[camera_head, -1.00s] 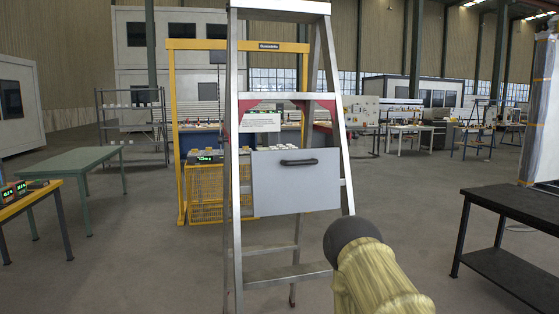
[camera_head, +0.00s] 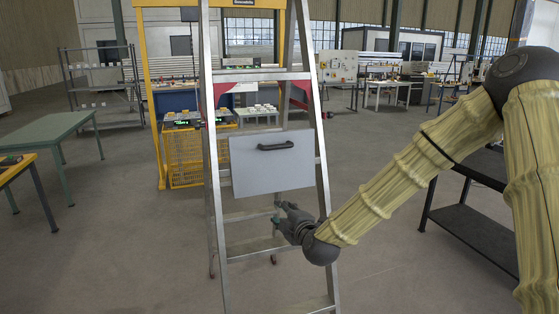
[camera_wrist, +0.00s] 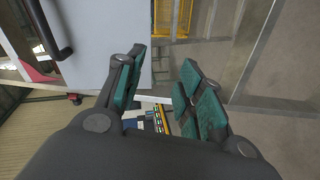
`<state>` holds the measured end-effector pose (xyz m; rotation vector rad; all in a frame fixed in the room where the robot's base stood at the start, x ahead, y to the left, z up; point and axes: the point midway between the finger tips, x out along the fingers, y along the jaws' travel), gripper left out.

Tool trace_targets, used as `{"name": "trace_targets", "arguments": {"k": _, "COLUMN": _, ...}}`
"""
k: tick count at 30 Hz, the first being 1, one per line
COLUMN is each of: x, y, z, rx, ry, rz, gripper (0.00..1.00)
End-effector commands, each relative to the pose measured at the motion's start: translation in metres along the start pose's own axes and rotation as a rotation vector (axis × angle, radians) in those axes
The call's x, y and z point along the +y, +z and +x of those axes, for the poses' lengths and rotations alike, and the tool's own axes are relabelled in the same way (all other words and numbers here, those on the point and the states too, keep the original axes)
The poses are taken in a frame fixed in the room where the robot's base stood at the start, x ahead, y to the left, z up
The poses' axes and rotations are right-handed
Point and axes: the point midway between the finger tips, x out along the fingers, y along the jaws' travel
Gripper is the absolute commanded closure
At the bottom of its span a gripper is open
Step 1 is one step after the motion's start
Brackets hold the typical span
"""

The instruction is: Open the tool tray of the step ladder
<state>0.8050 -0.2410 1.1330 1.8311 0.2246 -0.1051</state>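The step ladder (camera_head: 211,170) stands upright in front of me. Its tool tray (camera_head: 270,170) is a flat grey panel hanging upright between the rails, with a dark bar handle (camera_head: 275,146) near its top edge. My gripper (camera_head: 281,208) is just below the panel's lower edge, apart from the handle. In the wrist view the gripper (camera_wrist: 160,88) has its green-padded fingers spread with nothing between them. The tray panel (camera_wrist: 105,40) is at the upper left there, with the handle (camera_wrist: 50,30) beyond the left finger.
A yellow frame (camera_head: 155,100) with a mesh bin (camera_head: 184,160) stands behind the ladder. A green table (camera_head: 50,130) is at the left and a black table (camera_head: 470,235) at the right. The floor around the ladder's left side is clear.

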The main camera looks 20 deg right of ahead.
Motion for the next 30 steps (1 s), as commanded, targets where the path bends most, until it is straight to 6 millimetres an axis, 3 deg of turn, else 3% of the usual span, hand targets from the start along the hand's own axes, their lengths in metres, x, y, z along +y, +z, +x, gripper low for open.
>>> {"name": "trace_targets", "arguments": {"k": 1, "x": 0.042, "y": -0.003, "z": 0.000, "rx": 0.000, "ry": 0.057, "rz": -0.047, "gripper": 0.63}}
{"name": "trace_targets", "arguments": {"k": 3, "x": 0.083, "y": -0.005, "z": 0.000, "rx": -0.005, "ry": 0.125, "rz": -0.118, "gripper": 0.63}}
{"name": "trace_targets", "arguments": {"k": 6, "x": 0.127, "y": -0.007, "z": -0.002, "rx": -0.015, "ry": 0.195, "rz": -0.196, "gripper": 0.63}}
{"name": "trace_targets", "arguments": {"k": 9, "x": 0.152, "y": -0.007, "z": -0.004, "rx": -0.027, "ry": 0.237, "rz": -0.245, "gripper": 0.63}}
{"name": "trace_targets", "arguments": {"k": 17, "x": 0.166, "y": -0.008, "z": 0.004, "rx": -0.033, "ry": 0.256, "rz": -0.270, "gripper": 0.63}}
{"name": "trace_targets", "arguments": {"k": 30, "x": 0.178, "y": -0.008, "z": 0.049, "rx": -0.033, "ry": 0.254, "rz": -0.268, "gripper": 0.63}}
